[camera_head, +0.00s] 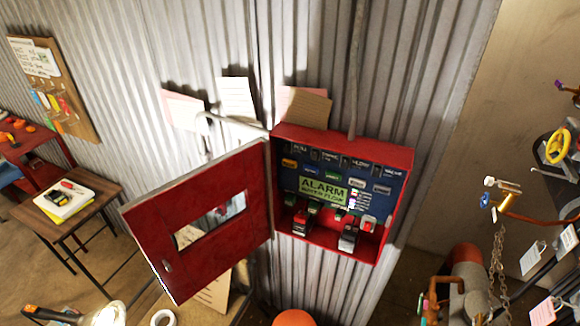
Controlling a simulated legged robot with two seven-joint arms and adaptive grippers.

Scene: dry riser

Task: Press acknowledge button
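A red alarm panel box (405,190) is mounted on the corrugated metal wall. Its red door (215,255) is swung open to the left. Inside is a blue face with a lit green display (323,189) that reads "ALARM" with a smaller line below it, probably "WATER FLOW". Several small coloured, labelled buttons or lamps sit around the display. Their labels are too small to read, so I cannot tell which one is the acknowledge button. Several dark, red and white parts sit along the bottom of the box. Neither of my grippers is in view.
A small table (95,205) with a yellow-and-white item (63,200) stands at left. A bright lamp (105,314) is at the bottom left. Pipes, a yellow handwheel (557,146), a chain (495,262) and hanging tags crowd the right. A conduit (355,70) runs up from the box.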

